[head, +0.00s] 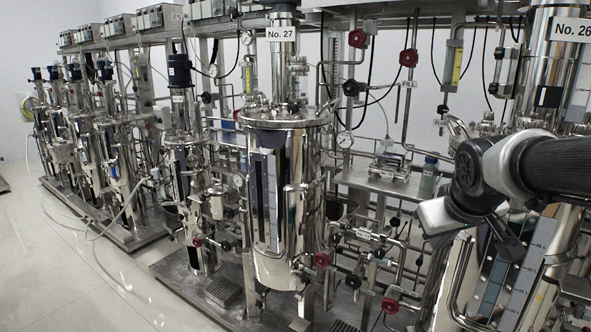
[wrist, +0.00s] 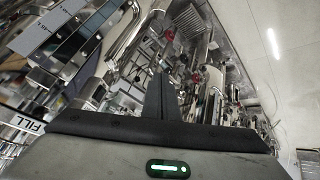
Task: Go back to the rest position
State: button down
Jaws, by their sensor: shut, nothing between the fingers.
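My gripper (wrist: 162,88) shows in the wrist view as a dark pair of fingers pressed together, with nothing between them. In the head view my black arm comes in from the right edge and bends down at a joint. The white and dark wrist housing (head: 440,214) hangs in front of the vessel labelled No. 26 (head: 565,75). The fingertips are hard to make out there against the shiny metal. In the wrist view the fingers point toward pipework, and I cannot tell the distance to it.
A steel vessel labelled No. 27 (head: 290,190) stands at the centre on a metal skid. Pipes, gauges and red-handled valves (head: 390,304) fill the space between the two vessels. A small bottle (head: 429,176) stands on a shelf. Pale floor (head: 70,270) is clear at the lower left.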

jog(key=s+a+f+m+g+y, duration=0.1)
jog(key=s+a, duration=0.6)
jog(key=s, duration=0.2)
jog(key=s+a+f+y, duration=0.1)
jog(key=s+a+f, duration=0.1)
jog(key=s+a, duration=0.55)
notch_tip(320, 180, up, 24)
jog(key=s+d+p, duration=0.1)
jog(key=s+p, duration=0.1)
jog(key=p, duration=2.2)
jog(key=shift+g, duration=0.3)
jog(key=shift+d, duration=0.1)
